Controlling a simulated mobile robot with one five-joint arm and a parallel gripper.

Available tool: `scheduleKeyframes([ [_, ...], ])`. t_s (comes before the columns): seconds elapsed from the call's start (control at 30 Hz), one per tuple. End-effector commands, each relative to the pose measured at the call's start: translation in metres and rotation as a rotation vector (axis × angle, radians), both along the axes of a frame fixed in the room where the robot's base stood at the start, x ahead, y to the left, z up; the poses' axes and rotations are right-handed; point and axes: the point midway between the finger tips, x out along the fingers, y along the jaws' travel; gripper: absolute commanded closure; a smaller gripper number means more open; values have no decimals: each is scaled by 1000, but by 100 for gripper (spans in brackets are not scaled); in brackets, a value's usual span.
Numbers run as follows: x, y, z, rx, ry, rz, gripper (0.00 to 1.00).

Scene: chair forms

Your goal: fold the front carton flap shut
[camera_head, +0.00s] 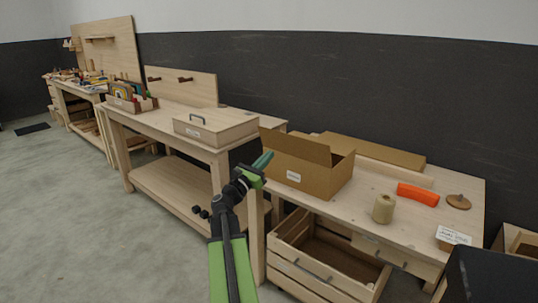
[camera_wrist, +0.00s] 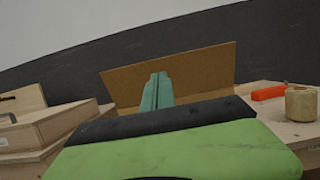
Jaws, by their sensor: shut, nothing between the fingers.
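The open brown carton (camera_head: 316,182) sits on the near workbench, with a white label on its front side. Whether the fingertips touch the flap cannot be told.
Right of the carton on the workbench (camera_head: 345,211) are a twine spool (camera_head: 383,208), an orange object (camera_head: 417,194) and a round wooden piece (camera_head: 458,201). A lidded wooden box (camera_head: 216,130) stands on the bench to the left. A slatted crate (camera_head: 310,277) is below.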

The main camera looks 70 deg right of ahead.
Motion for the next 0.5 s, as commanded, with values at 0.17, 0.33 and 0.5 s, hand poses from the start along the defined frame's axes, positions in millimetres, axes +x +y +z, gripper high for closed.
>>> scheduleKeyframes([
  [0.17,-9,-40,18,-1,1,-3,100],
  [0.33,-17,-71,29,0,1,-2,100],
  [0.5,-23,-91,35,0,3,0,100],
])
